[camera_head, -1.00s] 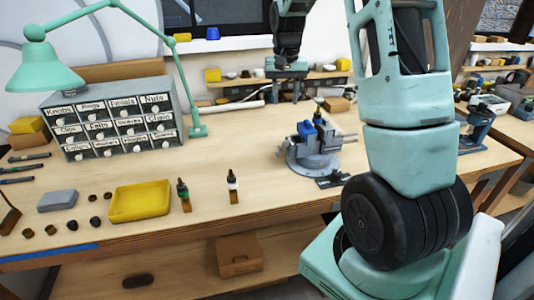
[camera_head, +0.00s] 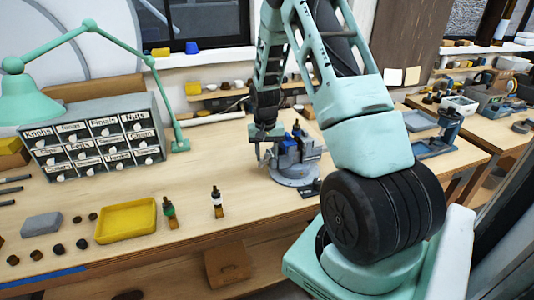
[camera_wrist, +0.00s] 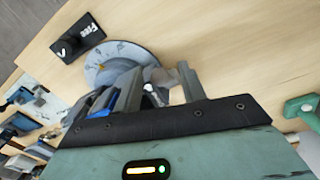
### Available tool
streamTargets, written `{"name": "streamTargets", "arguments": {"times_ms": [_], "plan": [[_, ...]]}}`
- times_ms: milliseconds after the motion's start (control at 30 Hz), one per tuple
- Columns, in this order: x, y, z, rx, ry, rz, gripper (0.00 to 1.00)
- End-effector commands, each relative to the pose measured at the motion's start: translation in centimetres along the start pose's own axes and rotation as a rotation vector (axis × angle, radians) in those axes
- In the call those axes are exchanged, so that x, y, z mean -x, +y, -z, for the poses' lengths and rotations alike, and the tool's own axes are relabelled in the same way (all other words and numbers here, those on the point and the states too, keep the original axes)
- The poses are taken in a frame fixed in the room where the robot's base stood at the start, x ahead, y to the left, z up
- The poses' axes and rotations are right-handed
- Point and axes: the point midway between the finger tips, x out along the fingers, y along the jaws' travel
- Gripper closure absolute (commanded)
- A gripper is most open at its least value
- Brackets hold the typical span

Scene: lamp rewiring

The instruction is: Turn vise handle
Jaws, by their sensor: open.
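The vise (camera_head: 295,168) is grey and blue on a round base on the workbench, right of centre in the head view. My gripper (camera_head: 266,150) is at the vise's left side, pointing down. In the wrist view the vise's round graduated base (camera_wrist: 112,58) shows beyond the fingers. My gripper (camera_wrist: 160,85) is open there, with silvery metal parts of the vise between or just behind its fingers. I cannot tell which part is the handle, or whether a finger touches it.
A black block marked "Fine" (camera_wrist: 78,38) lies beside the vise base. The labelled drawer cabinet (camera_head: 92,143) and green lamp (camera_head: 30,100) are farther left.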

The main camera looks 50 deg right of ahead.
Motion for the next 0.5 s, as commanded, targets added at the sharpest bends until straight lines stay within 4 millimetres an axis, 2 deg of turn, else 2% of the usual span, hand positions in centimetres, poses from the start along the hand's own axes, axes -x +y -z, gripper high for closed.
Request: {"name": "streamTargets", "arguments": {"times_ms": [200,500], "plan": [[-1.5,0.0,0.0,0.0,0.0,0.0,0.59],[-1.7,0.0,0.0,0.0,0.001,0.0,0.59]]}}
